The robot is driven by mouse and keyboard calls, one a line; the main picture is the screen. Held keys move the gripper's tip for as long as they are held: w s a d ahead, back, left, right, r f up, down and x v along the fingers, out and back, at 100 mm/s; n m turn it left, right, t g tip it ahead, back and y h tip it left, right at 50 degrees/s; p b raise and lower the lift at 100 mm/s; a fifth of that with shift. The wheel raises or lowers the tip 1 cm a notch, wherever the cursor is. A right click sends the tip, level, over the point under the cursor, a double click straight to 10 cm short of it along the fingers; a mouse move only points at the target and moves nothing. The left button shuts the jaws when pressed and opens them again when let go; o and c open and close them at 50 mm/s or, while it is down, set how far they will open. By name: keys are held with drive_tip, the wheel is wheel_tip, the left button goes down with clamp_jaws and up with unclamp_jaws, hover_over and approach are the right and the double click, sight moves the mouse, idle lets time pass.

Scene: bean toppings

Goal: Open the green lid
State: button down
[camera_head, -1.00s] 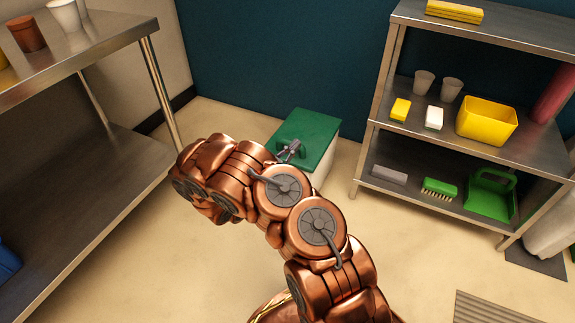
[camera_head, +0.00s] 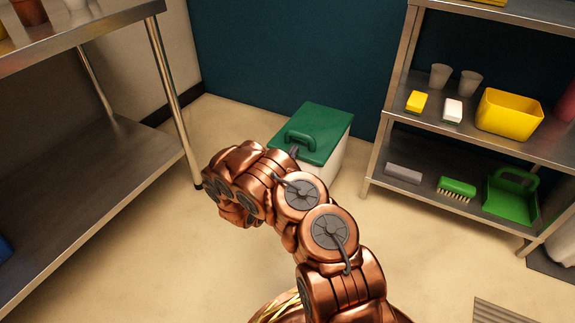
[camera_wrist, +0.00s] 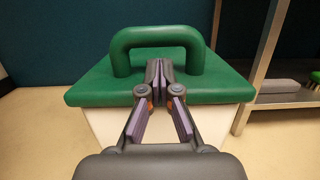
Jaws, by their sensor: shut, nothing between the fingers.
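The green lid (camera_head: 327,124) lies flat on a white bin (camera_head: 329,171) by the wall and looks closed. Its arched handle (camera_head: 301,138) stands up from the top. In the wrist view the lid (camera_wrist: 95,88) and handle (camera_wrist: 157,38) fill the upper middle. My gripper (camera_wrist: 160,70) has its fingertips together with nothing between them. The tips overlap the lid's front edge and the handle opening in the picture; I cannot tell whether they touch. In the head view my arm hides most of the gripper.
A steel table (camera_head: 119,141) stands on the left. A steel shelf (camera_head: 430,171) on the right holds a yellow tub (camera_head: 508,112), cups, sponges, a green brush (camera_head: 457,187) and a green dustpan (camera_head: 512,196). The floor (camera_head: 140,236) between them is open.

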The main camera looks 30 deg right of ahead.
drive_tip(key=shift+b+x, duration=0.4)
drive_tip(key=shift+x, duration=1)
